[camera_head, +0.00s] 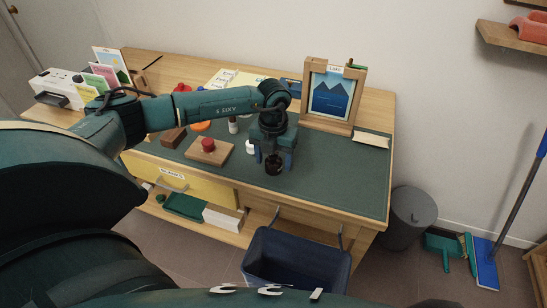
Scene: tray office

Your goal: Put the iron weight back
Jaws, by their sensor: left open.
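My left gripper (273,160) points down over the dark green desk mat (330,178), right of the middle of the desk. Its two fingers are apart. A small dark, rounded object (274,168), which looks like the iron weight, shows between and just below the fingertips. I cannot tell whether the fingers touch it or whether it rests on the mat. The gripper body hides what is behind it. My right gripper is not in view.
A wooden block with a red knob (208,151) and a small white item (250,147) are left of the gripper. A framed mountain picture (331,97) stands behind it to the right. A blue bin (296,262) is in front of the desk. The mat's right part is clear.

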